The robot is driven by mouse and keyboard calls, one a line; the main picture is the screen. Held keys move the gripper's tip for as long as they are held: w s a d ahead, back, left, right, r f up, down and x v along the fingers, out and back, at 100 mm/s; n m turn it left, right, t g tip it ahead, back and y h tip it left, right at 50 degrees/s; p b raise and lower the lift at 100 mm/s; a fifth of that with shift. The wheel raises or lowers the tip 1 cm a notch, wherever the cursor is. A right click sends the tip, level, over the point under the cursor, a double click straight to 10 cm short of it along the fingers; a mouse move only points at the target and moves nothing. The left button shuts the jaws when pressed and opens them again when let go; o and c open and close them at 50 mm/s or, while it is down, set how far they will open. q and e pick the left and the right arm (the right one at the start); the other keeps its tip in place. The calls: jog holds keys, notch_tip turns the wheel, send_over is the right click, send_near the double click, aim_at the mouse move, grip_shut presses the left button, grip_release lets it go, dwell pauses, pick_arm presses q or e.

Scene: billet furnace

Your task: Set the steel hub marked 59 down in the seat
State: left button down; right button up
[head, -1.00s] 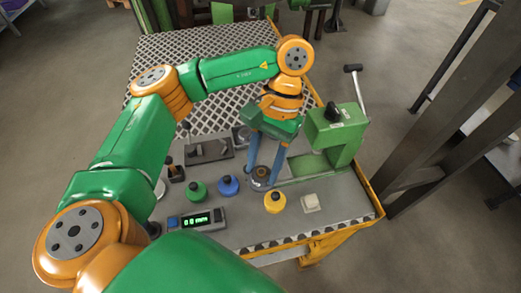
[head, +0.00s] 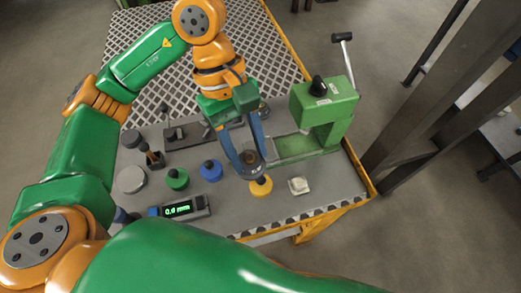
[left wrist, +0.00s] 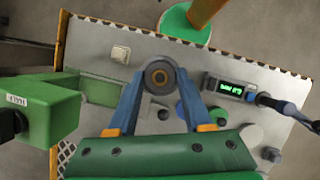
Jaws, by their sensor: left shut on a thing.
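The steel hub (head: 251,158) is a dark grey ring with a central bore. My left gripper (head: 248,156) is shut on it with two blue fingers, behind the yellow-based knob. In the left wrist view the hub (left wrist: 159,76) sits between the fingertips (left wrist: 160,80), bore facing the camera. I cannot read its number. Its height over the bench is hard to tell. I cannot clearly pick out the seat; the gripper and hub hide part of the bench. My right gripper is not in view.
A green lever press (head: 325,108) stands right of the gripper. Knobbed pieces in yellow (head: 261,189), blue (head: 211,173) and green (head: 177,181) stand close by. A white block (head: 299,186), a readout showing 0.0 mm (head: 184,208) and a grey disc (head: 131,180) lie on the bench.

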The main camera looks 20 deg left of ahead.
aim_at(257, 175)
pick_arm(q)
jog(key=n+t, duration=0.1)
jog(key=n, duration=0.1)
jog(key=s+d+n+t+b, duration=0.1)
jog(key=n, duration=0.2)
jog(key=s+d+n+t, duration=0.1)
jog(key=n, duration=0.2)
jog(key=shift+d+r+h, duration=0.25)
jog(key=shift+h, duration=0.15)
jog(key=w+a+f+n, duration=0.1)
jog(key=w+f+n, duration=0.1)
jog(key=w+f, duration=0.1)
jog(key=w+a+f+n+t+p, duration=0.1)
jog(key=w+f+n, duration=0.1)
jog(key=w, duration=0.3)
jog(key=w+a+f+n+t+p, duration=0.1)
jog(key=w+a+f+n, duration=0.1)
jog(key=w+f, duration=0.1)
jog(key=shift+w+f+y, duration=0.4)
jog(key=shift+f, duration=0.3)
notch_tip(257, 175, down, 3)
jog(key=shift+r+p, duration=0.15)
jog(key=shift+p, duration=0.55)
jog(key=shift+f, duration=0.3)
jog(key=shift+c, duration=1.6)
grip_release()
jog(key=shift+r, duration=0.15)
